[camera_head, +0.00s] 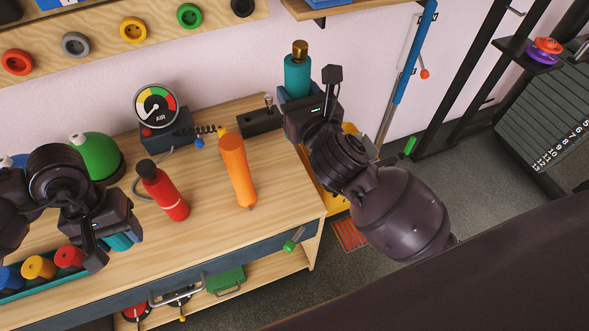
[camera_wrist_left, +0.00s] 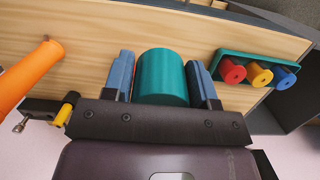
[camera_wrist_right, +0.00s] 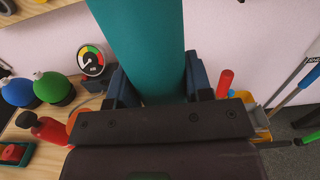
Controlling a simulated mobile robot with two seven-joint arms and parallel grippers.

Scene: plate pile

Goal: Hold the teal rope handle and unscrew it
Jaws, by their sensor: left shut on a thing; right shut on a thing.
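A teal cylindrical handle (camera_head: 297,74) with a brass-coloured end (camera_head: 299,49) stands roughly upright in my right gripper (camera_head: 298,101), above the back right of the bench. In the right wrist view the handle (camera_wrist_right: 145,40) sits between the two fingers. My left gripper (camera_head: 112,238) is shut on another teal cylinder (camera_head: 120,241) over the front left of the bench. In the left wrist view this teal cylinder (camera_wrist_left: 162,77) lies between both fingers (camera_wrist_left: 161,88). The two teal pieces are far apart. My grippers hide part of each.
A red bottle-like piece (camera_head: 165,194) and an orange handle (camera_head: 238,172) are between my arms. Behind are an air gauge (camera_head: 157,106) and a green rounded object (camera_head: 99,155). A teal tray (camera_wrist_left: 219,61) holds red, yellow and blue pieces. Bare wood shows around the orange handle.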

